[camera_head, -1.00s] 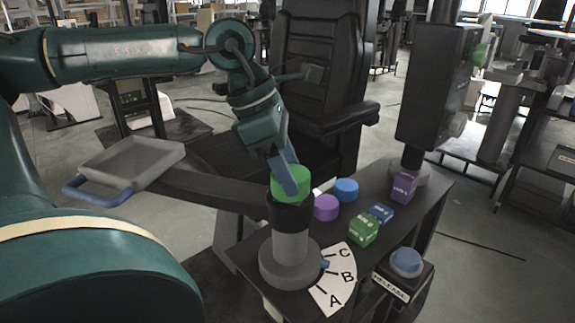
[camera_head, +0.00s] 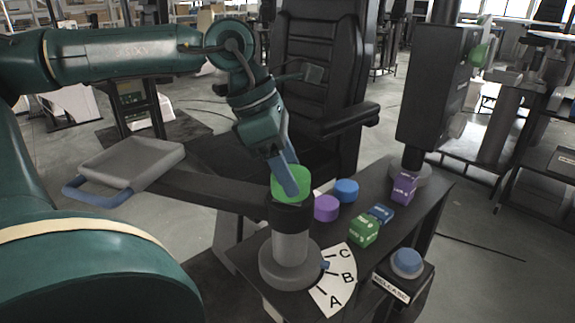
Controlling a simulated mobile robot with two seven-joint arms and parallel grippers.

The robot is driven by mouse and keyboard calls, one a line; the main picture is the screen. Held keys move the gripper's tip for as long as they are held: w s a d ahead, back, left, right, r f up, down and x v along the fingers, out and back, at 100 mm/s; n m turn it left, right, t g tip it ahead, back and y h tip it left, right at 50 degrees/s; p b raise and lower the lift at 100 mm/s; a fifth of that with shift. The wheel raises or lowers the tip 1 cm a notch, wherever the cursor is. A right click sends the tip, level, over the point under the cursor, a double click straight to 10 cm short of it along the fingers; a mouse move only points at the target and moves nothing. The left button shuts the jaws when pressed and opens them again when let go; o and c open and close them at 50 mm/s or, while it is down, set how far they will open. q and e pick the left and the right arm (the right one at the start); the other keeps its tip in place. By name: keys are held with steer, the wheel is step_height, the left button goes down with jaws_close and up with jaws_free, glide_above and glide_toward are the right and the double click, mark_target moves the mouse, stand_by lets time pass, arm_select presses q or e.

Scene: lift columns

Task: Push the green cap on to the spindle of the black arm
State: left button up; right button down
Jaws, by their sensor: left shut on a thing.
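The green cap (camera_head: 300,183) sits at the top of the grey column with a black collar (camera_head: 290,217), at the end of the black arm (camera_head: 215,186). My left gripper (camera_head: 288,180) comes down on the cap from above and is shut on it, with a blue finger against its near side. The spindle is hidden under the cap, so I cannot tell how far down the cap sits. My right gripper is not in view.
Purple (camera_head: 326,208) and blue (camera_head: 345,190) caps stand beside the column on the dark table (camera_head: 400,235). Green, blue and purple blocks lie further right. A lettered dial (camera_head: 335,280), a blue button (camera_head: 406,262) and a tall black post (camera_head: 432,85) stand nearby. A grey tray (camera_head: 130,160) is at left.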

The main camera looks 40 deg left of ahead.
arm_select(q)
steer(key=shift+s+f, duration=0.1)
steer(key=shift+f, duration=0.1)
steer(key=o, duration=1.5)
steer(key=shift+r, duration=0.1)
steer(key=shift+r, duration=0.2)
steer(key=shift+r+p, duration=0.8)
steer(key=shift+r, duration=0.15)
steer(key=shift+r, duration=0.2)
steer(key=shift+r+p, duration=2)
steer(key=shift+r, duration=0.2)
